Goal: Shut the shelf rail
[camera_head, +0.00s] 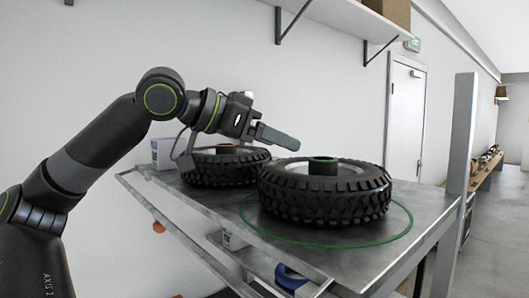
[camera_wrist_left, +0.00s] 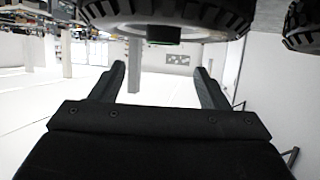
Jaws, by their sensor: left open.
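The metal shelf (camera_head: 415,215) carries two black tyres. A thin grey rail (camera_head: 178,232) runs along the shelf's near left side, its long bar standing out from the edge with a gap between. My left gripper (camera_head: 282,138) is above the shelf, over the gap between the tyres, with its fingers pointing right. It is apart from the rail. In the left wrist view my left gripper (camera_wrist_left: 162,82) has its two fingers spread with nothing between them. The rail cannot be made out in the wrist view. My right gripper is out of view.
The near tyre (camera_head: 325,197) has a green-topped hub and sits inside a green ring (camera_head: 357,245). The far tyre (camera_head: 222,170) stands behind it. A white box (camera_head: 165,153) is at the shelf's back left. An upright post (camera_head: 461,150) stands at the right. A lower level holds a blue item (camera_head: 290,277).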

